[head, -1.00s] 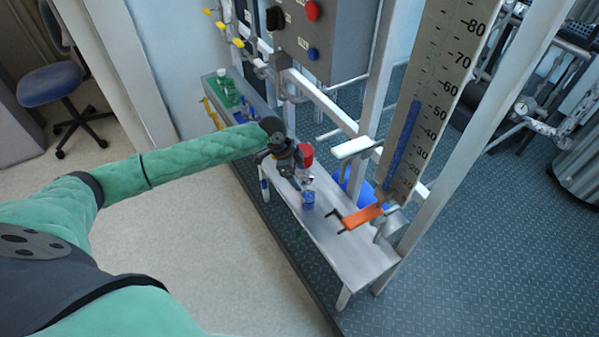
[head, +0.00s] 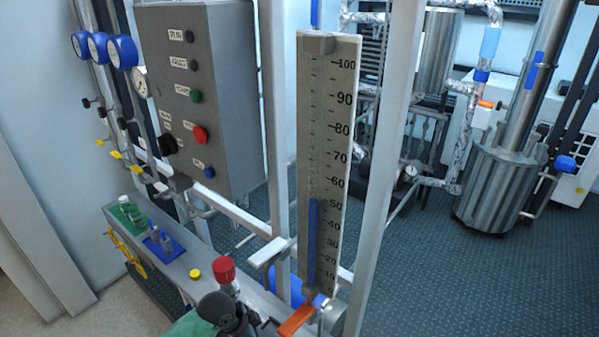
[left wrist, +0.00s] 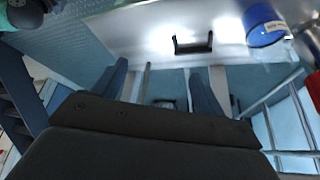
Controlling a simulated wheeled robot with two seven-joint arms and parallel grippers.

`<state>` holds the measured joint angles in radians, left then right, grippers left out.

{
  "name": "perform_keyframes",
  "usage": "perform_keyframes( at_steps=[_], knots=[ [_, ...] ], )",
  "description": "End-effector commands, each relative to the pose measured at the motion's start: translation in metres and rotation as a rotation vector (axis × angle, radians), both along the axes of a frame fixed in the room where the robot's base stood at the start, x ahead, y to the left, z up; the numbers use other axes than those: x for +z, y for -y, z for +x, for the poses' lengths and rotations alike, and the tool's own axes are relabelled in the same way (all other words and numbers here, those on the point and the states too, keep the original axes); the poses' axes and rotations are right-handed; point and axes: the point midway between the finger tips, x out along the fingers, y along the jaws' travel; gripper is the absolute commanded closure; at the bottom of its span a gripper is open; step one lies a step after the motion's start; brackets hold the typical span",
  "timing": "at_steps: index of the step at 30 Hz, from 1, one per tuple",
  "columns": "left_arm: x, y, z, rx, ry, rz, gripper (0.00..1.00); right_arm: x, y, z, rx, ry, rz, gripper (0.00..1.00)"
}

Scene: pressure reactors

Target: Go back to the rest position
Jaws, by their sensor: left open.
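My left arm shows at the bottom edge of the head view, with its green sleeve and dark wrist (head: 232,312); its fingers are not clear there. In the left wrist view the two fingers of my left gripper (left wrist: 160,88) stand apart with nothing between them. The gripper is over or beside a pale metal bench (left wrist: 130,32). A black handle-shaped piece (left wrist: 193,43) lies against the bench beyond the fingers. A jar with a blue lid (left wrist: 265,24) is at the upper right. My right gripper is in neither view.
In the head view a red-capped item (head: 224,269) is close behind my left wrist. An orange lever (head: 297,320) is to its right, below the tall scale (head: 327,150). A grey control box (head: 205,95) and white frame posts stand behind. Open floor (head: 405,270) lies at right.

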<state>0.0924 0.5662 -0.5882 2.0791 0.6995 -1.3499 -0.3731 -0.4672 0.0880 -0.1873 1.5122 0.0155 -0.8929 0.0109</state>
Motion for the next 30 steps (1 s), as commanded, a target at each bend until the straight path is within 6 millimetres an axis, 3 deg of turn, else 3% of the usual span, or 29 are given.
perform_keyframes(
  at_steps=[5, 11, 21, 30],
  knots=[
    [0.003, 0.010, -0.035, 0.121, -0.005, -0.020, 0.28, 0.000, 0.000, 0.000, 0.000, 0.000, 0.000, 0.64],
    [0.009, 0.003, -0.070, 0.290, -0.016, -0.022, 0.28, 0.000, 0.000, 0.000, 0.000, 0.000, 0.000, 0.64],
    [0.016, -0.040, -0.136, 0.625, -0.061, 0.023, 0.28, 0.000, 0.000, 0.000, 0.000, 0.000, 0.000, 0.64],
    [0.021, -0.074, -0.175, 0.814, -0.090, 0.073, 0.28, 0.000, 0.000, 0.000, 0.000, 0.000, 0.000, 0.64]
  ],
)
